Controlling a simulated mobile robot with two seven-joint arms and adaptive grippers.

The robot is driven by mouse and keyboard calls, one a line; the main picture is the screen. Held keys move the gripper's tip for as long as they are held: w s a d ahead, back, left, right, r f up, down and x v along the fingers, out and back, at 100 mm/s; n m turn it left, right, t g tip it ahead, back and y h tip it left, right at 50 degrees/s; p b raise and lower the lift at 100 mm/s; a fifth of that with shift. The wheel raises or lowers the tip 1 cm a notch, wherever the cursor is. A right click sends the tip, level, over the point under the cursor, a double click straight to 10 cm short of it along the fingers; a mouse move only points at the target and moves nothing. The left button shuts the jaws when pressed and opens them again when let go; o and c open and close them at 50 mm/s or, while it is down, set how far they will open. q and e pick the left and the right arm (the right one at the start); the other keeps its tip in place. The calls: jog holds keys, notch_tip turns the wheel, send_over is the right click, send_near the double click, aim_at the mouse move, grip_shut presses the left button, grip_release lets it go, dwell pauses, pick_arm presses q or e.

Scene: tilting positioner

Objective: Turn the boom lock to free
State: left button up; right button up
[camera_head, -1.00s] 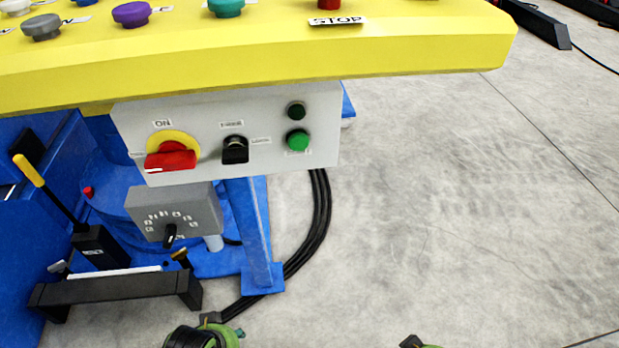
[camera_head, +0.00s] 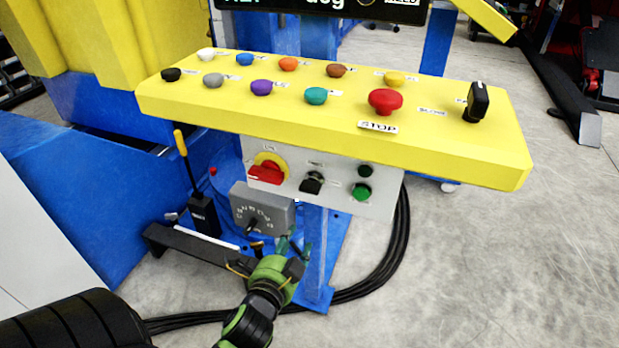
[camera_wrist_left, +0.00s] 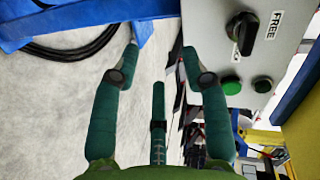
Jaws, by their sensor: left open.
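The boom lock is a small black selector knob (camera_head: 312,183) on the light grey front panel under the yellow console. In the left wrist view the knob (camera_wrist_left: 241,32) shows at the upper right, beside a label reading FREE. The label's other words are too small to read in the head view. My left gripper (camera_head: 289,244) is below the panel, near the grey dial box. Its green fingers (camera_wrist_left: 160,52) are apart and empty in the left wrist view, with the knob off to their right, not touched. My right gripper is not in view.
A red-and-yellow ON switch (camera_head: 267,169) sits left of the knob, green buttons (camera_head: 362,191) right of it. The grey dial box (camera_head: 262,209) hangs below, beside a blue post (camera_head: 315,255). Black cables (camera_head: 385,262) curve on the floor. Open floor lies right.

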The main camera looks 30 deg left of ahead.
aim_at(310, 187)
pick_arm(q)
notch_tip(310, 187, up, 8)
jog(key=w+m+t+p, duration=0.1)
jog(key=m+t+p, duration=0.1)
jog(key=m+t, duration=0.15)
jog(key=shift+m+g, duration=0.25)
jog(key=shift+m, duration=0.1)
jog(key=x, duration=0.7)
jog(key=shift+d, duration=0.15)
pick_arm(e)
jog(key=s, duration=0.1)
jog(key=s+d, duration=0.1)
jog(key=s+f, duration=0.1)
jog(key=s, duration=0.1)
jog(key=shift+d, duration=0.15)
pick_arm(q)
grip_shut()
